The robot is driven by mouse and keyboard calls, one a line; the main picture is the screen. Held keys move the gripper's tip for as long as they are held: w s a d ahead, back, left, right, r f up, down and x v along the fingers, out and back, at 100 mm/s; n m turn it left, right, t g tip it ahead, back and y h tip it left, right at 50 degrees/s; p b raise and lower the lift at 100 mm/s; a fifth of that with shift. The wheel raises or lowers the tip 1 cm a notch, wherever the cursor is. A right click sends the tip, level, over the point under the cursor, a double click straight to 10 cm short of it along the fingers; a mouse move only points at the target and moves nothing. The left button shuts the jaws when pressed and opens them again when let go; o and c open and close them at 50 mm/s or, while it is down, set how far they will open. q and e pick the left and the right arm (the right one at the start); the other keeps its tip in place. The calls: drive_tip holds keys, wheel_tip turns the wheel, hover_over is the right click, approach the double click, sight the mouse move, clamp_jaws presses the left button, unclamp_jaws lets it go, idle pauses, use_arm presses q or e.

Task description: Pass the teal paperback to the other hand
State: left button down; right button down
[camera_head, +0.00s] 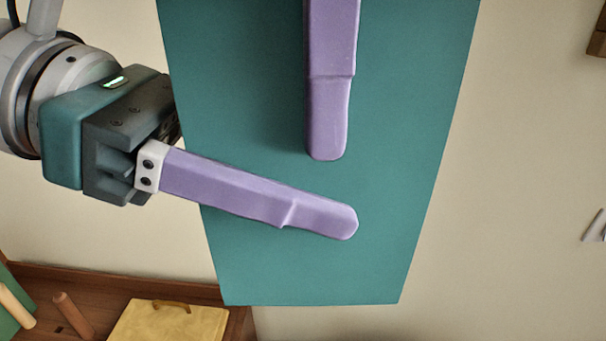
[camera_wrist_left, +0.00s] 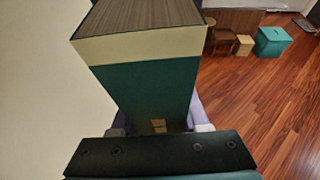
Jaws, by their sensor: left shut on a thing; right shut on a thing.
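The teal paperback (camera_head: 400,180) hangs upright in the air, its broad teal cover filling the middle of the head view. My left gripper (camera_head: 335,217) comes in from the left and is shut on it, one purple finger lying across the lower cover. My right gripper (camera_head: 328,135) is also shut on it; only one purple finger shows, pointing down from the top edge, above the left finger and apart from it. The far fingers are hidden behind the book. In the left wrist view the paperback (camera_wrist_left: 155,90) shows its page edges and a cream band, with purple fingers partly showing at its sides.
A wooden surface (camera_head: 85,283) at the lower left holds a yellow board-like thing (camera_head: 170,322) and two wooden pegs (camera_head: 73,313). In the left wrist view a teal box (camera_wrist_left: 272,41) and small brown boxes stand on an open wooden floor (camera_wrist_left: 262,100).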

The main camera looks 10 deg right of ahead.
drive_tip(key=shift+s+a, duration=0.15)
drive_tip(key=shift+a, duration=0.05)
idle(0.6)
drive_tip(key=c, duration=0.7)
unclamp_jaws()
drive_tip(key=o, duration=0.4)
drive_tip(key=shift+d, duration=0.15)
